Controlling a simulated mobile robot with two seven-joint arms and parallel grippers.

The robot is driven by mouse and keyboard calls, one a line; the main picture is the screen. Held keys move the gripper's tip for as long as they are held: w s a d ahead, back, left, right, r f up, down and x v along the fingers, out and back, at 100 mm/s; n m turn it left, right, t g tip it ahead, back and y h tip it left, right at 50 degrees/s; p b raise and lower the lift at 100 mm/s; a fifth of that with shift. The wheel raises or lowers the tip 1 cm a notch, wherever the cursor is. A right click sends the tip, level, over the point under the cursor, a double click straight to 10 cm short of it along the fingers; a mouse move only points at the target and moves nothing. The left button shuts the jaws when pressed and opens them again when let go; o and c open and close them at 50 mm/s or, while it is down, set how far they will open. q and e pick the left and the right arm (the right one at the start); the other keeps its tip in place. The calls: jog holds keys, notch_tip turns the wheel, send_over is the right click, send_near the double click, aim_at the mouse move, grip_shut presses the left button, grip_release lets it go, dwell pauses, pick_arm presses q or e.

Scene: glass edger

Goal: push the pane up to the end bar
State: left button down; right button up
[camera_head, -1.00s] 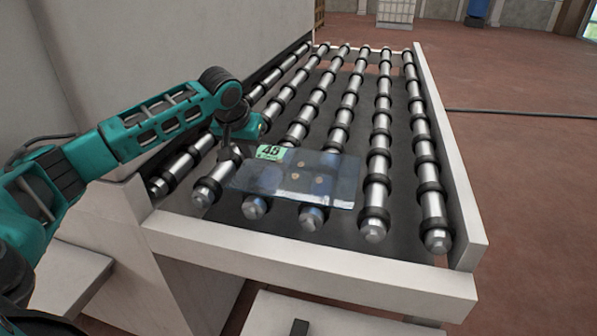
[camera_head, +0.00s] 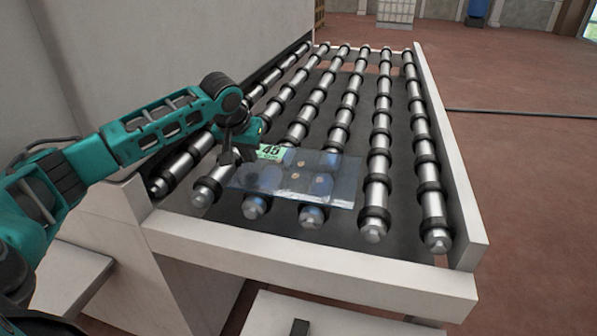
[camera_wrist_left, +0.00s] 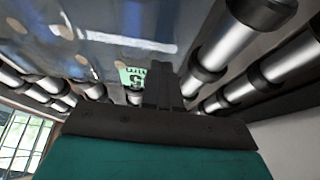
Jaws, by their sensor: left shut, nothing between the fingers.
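The glass pane (camera_head: 325,177), clear and bluish with a green number label (camera_head: 271,152) at its back left corner, lies on the rollers near the front. The white end bar (camera_head: 310,257) crosses the near end. A gap with bare roller ends shows between it and the pane's near edge. My left gripper (camera_head: 231,157) is shut and empty, pointing down by the pane's left edge near the label. I cannot tell whether it touches the glass. The left wrist view shows the shut fingers (camera_wrist_left: 162,86) next to the label, with the pane (camera_wrist_left: 110,32) at upper left. My right gripper is out of view.
Several steel rollers (camera_head: 380,145) with black rings run away from me. A white side rail (camera_head: 450,170) bounds the right. A large pale housing (camera_head: 150,50) stands at the left, close to my left arm. The rollers behind the pane are clear.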

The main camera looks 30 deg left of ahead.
pick_arm(q)
jog(key=shift+f, duration=0.7)
jog(key=shift+r, duration=0.15)
jog(key=shift+r, duration=0.2)
jog(key=shift+a, duration=0.1)
jog(key=shift+s+a, duration=0.3)
jog(key=shift+a, duration=0.55)
jog(key=shift+s+a, duration=0.25)
jog(key=shift+a, duration=0.6)
jog(key=shift+s+a, duration=0.3)
jog(key=shift+a, duration=0.55)
jog(key=shift+f, duration=0.15)
jog(key=shift+f, duration=0.7)
